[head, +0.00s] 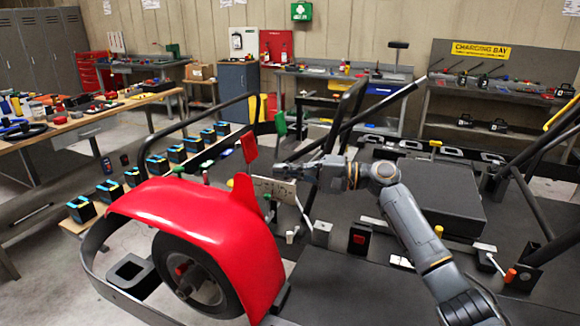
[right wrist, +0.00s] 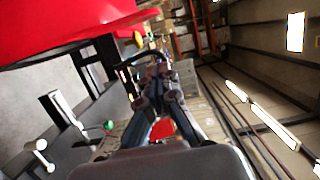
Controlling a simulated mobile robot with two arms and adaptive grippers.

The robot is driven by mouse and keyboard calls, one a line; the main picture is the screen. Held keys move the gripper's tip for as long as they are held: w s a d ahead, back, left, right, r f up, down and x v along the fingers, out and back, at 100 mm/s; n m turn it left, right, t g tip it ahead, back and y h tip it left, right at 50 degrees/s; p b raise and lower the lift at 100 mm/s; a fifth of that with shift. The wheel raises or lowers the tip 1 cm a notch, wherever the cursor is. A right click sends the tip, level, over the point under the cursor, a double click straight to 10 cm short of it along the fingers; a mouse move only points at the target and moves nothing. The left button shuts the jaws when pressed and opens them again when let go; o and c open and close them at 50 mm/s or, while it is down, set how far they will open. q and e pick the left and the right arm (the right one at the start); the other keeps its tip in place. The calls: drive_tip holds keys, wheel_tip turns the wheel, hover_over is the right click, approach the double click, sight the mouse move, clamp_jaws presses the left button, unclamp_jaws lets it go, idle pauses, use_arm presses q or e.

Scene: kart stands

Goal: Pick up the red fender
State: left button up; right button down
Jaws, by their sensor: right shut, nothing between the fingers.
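The red fender (head: 195,215) is a large, glossy curved panel in the left half of the head view. It arches over a black wheel (head: 195,278) on the kart frame. Its edge also fills the upper left of the right wrist view (right wrist: 60,22). My right gripper (head: 280,170) is shut and empty, pointing left, to the right of the fender's upper end and apart from it. In the right wrist view its fingers (right wrist: 152,78) come together near the middle. My left gripper is not in view.
Dark kart tubes (head: 345,120) rise behind my right gripper. A small sign plate (head: 275,190) and levers stand close by it. A row of blue-and-black boxes (head: 158,165) lies behind the fender. A wooden workbench (head: 95,118) stands at left. Bare floor shows beside the kart.

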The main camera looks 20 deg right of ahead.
sight(243, 180)
drive_tip(key=a+p, duration=0.1)
drive_tip(key=a, duration=0.1)
drive_tip(key=a+p, duration=0.1)
drive_tip(key=a, duration=0.2)
drive_tip(key=a+p, duration=0.2)
drive_tip(key=shift+w+a+f, duration=0.1)
drive_tip(key=shift+w+a, duration=0.2)
drive_tip(key=shift+a, duration=0.05)
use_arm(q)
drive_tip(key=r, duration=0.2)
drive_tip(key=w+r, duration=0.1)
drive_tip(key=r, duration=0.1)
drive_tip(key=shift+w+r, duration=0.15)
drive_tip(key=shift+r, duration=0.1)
use_arm(e)
drive_tip(key=shift+w+a+f, duration=0.1)
drive_tip(key=shift+s+a, duration=0.65)
drive_tip(key=shift+s, duration=0.05)
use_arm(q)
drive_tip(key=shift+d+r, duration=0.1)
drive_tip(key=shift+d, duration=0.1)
